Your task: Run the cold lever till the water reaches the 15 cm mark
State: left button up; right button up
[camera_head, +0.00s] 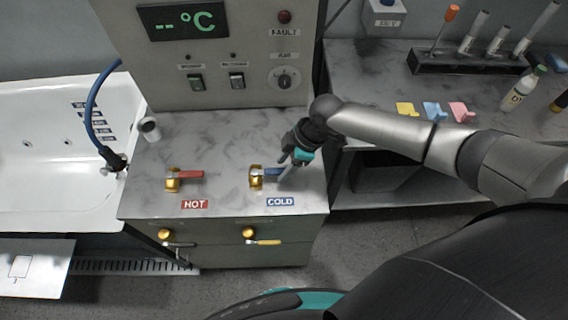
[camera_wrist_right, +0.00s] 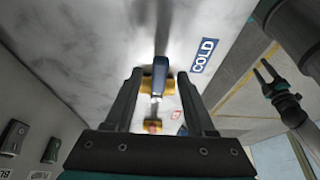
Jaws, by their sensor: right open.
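The cold lever (camera_head: 273,173), blue on a brass valve, sits on the grey counter behind the COLD label (camera_head: 281,202). In the right wrist view the blue lever (camera_wrist_right: 160,76) lies between my right gripper's (camera_wrist_right: 158,82) two fingers. My right gripper (camera_head: 287,170) is open around the lever; contact cannot be told. My left gripper (camera_wrist_right: 265,70) shows at the right of the wrist view, apparently open and empty. The white bathtub (camera_head: 40,195) is at the left, with blue level marks (camera_head: 92,122) on its inner wall. I see no clear water surface in it.
The red hot lever (camera_head: 185,174) is left of the cold one. A blue hose (camera_head: 93,105) arches to a fitting at the tub's rim. A side bench (camera_head: 370,150) holds a tube rack and bottles.

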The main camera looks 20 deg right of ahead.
jog(key=shift+c, duration=0.3)
grip_shut()
dwell(1.0)
